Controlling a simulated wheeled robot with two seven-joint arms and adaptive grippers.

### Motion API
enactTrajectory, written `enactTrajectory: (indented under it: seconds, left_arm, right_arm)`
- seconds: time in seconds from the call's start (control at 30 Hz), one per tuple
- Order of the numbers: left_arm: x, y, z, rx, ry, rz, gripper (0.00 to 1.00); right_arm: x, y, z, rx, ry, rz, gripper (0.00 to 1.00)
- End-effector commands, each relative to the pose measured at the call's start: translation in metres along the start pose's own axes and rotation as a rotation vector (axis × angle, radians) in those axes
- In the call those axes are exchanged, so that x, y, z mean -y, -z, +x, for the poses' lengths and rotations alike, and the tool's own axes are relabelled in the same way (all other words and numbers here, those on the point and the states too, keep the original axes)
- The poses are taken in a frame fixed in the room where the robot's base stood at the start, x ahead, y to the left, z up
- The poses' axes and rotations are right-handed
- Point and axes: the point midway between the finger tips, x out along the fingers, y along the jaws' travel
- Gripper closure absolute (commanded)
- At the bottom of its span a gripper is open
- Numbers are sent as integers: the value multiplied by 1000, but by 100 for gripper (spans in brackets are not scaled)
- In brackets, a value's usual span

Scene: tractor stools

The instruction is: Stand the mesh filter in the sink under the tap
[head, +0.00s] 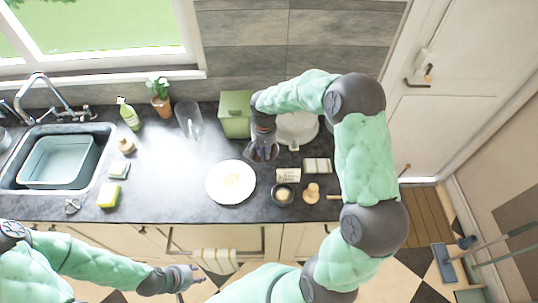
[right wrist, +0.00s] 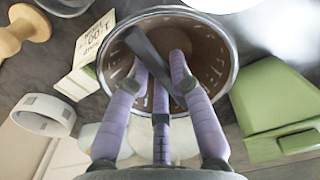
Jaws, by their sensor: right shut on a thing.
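My right gripper (head: 262,146) is over the back of the counter, left of the pale round lidded pot. In the right wrist view its fingers (right wrist: 163,85) reach over a round, rimmed piece with a brown inside, which I take for the mesh filter (right wrist: 205,50). A dark bar crosses its mouth between the fingers, and the gripper is shut on it. The sink (head: 20,190) is at the far left with a blue-grey tub (head: 55,181) in it. The tap (head: 42,93) arches behind it. My left gripper (head: 187,277) hangs in front of the counter; its jaw opening is unclear.
A white plate (head: 215,190), glass jug (head: 190,122), green canister (head: 235,121), potted plant (head: 160,104) and spray bottle (head: 128,117) stand on the counter. A sponge (head: 108,200) and small brush (head: 127,145) lie right of the sink. A lettered block (right wrist: 90,55) stands near the filter.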

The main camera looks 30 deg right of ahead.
Motion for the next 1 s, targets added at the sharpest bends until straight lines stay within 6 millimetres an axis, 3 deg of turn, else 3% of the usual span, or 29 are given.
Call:
enactTrajectory:
  seconds: [0.13,0.47,0.7,1.0]
  left_arm:
    - [0,0,1,0,0,0,60]
    - [1,0,2,0,0,0,60]
    - [1,0,2,0,0,0,60]
    - [1,0,2,0,0,0,60]
  right_arm:
    - [-10,15,26,5,-1,0,100]
    - [-18,30,45,2,0,-1,100]
    - [-20,34,76,3,-1,-2,100]
    - [-20,34,80,1,0,-1,100]
